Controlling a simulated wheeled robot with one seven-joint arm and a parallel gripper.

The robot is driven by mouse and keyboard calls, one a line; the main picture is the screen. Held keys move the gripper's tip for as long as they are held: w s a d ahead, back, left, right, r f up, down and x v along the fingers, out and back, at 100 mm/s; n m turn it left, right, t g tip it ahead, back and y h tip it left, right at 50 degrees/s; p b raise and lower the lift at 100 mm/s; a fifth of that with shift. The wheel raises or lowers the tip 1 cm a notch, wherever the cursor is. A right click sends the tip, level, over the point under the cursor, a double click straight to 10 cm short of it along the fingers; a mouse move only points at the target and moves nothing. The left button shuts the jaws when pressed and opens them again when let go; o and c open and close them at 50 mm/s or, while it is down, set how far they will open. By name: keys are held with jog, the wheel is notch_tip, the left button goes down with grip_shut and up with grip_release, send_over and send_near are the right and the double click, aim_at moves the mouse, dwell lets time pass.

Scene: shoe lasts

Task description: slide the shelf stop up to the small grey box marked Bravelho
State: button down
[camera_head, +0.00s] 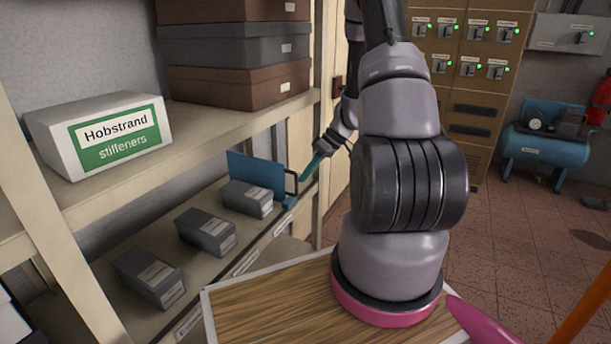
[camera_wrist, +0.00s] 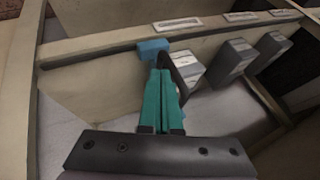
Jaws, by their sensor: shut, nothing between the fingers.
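The shelf stop (camera_head: 258,174) is a blue upright plate with a black handle on its right side, on the lower shelf. Its blue foot (camera_wrist: 152,46) shows in the wrist view, just past my fingertips. Three small grey boxes stand in a row along the shelf: one close to the stop (camera_head: 246,199), a middle one (camera_head: 205,233) and a near one (camera_head: 148,278). Their labels are too small to read, so I cannot tell which is marked Bravelho. My gripper (camera_head: 311,167) has teal fingers, shut and empty, beside the handle; the wrist view (camera_wrist: 159,85) does not settle whether they touch it.
A white Hobstrand stiffeners box (camera_head: 100,134) and stacked brown and grey boxes (camera_head: 236,45) sit on the shelf above. A shelf upright (camera_head: 328,110) stands behind my gripper. A wooden-topped table (camera_head: 265,305) is in front. Bare shelf shows between the grey boxes.

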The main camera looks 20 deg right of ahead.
jog(key=shift+s+a, duration=0.1)
jog(key=shift+a, duration=0.1)
jog(key=s+a, duration=0.2)
jog(key=shift+a, duration=0.3)
dwell(0.3)
